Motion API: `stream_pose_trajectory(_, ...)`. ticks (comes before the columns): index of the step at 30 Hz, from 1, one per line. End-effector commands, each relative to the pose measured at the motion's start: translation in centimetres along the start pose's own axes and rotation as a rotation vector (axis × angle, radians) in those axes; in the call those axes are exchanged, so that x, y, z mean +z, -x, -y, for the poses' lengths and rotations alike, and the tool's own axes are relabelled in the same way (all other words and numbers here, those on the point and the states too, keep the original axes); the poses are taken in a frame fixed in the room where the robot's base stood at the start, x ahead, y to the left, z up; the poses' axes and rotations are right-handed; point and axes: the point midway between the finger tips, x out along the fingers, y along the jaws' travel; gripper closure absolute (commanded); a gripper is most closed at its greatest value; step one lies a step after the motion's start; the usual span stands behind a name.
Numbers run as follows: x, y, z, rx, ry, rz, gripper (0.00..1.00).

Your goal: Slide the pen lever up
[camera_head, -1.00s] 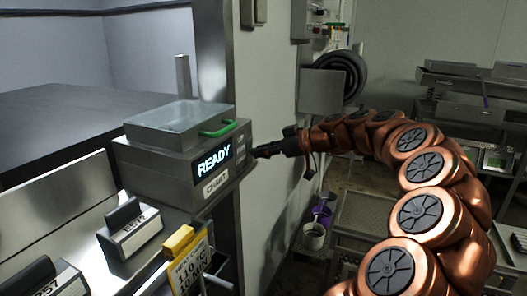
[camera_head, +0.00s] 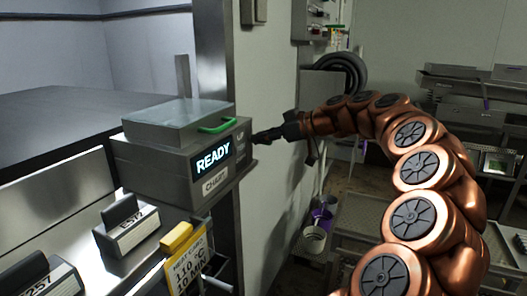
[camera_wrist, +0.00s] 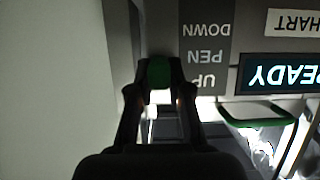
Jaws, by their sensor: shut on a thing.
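The pen lever (camera_wrist: 158,72) shows as a green piece between my fingertips in the wrist view, which is upside down. My gripper (camera_wrist: 158,88) is shut on it. The UP / PEN / DOWN label (camera_wrist: 205,57) is beside the lever, and the lever is close to the level of the word UP. In the head view my gripper (camera_head: 262,138) reaches the right side of the grey recorder box (camera_head: 150,172), beside its lit READY display (camera_head: 212,162). The lever is hidden there behind my gripper.
A green handle (camera_head: 218,126) is on the recorder's clear lid (camera_head: 165,120). A yellow-topped card (camera_head: 187,262) and black-handled block (camera_head: 128,228) are below. A pale wall (camera_head: 262,70) stands behind my gripper.

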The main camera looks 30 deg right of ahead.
Motion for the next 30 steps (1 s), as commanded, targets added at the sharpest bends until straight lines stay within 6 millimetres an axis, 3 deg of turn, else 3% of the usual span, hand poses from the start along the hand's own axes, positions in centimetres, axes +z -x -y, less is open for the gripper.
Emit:
stream_pose_trajectory(7, -1.8, 0.8, -0.1, 0.004, 0.0, -0.002, 1.0)
stream_pose_trajectory(19, -2.4, 1.0, 0.0, 0.003, 0.0, -0.005, 1.0)
stream_pose_trajectory(20, -2.4, 1.0, 0.0, 0.004, 0.0, -0.006, 0.81)
stream_pose_trajectory(21, -2.4, 1.0, 0.0, 0.004, 0.0, -0.006, 0.77)
stream_pose_trajectory(27, -2.2, 0.9, 0.0, 0.003, -0.001, -0.003, 0.56)
stream_pose_trajectory(30, -2.2, 0.9, 0.0, 0.002, -0.001, -0.002, 0.56)
